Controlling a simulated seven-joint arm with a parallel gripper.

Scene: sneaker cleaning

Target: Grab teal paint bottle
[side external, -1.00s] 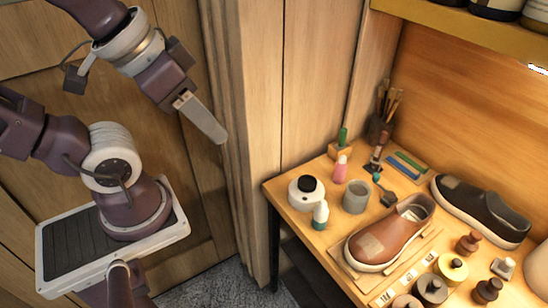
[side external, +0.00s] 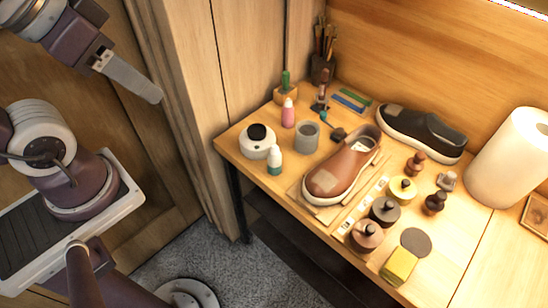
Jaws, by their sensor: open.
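The teal paint bottle (side external: 275,161) is small, with a teal lower body and a white upper part. It stands upright near the left front edge of the wooden table, just right of a round white container with a dark top (side external: 257,141). My gripper (side external: 150,92) is at the upper left, off the table and well to the left of the bottle. It is open, seen side-on so that the fingers overlap, with nothing visible in it. In this view nothing covers the bottle.
A grey cup (side external: 306,136) and a pink bottle (side external: 288,113) stand close behind the teal bottle. A brown shoe (side external: 341,168) lies to its right. Several jars stand in front right of the shoe. A wood-panelled wall (side external: 215,70) borders the table's left side.

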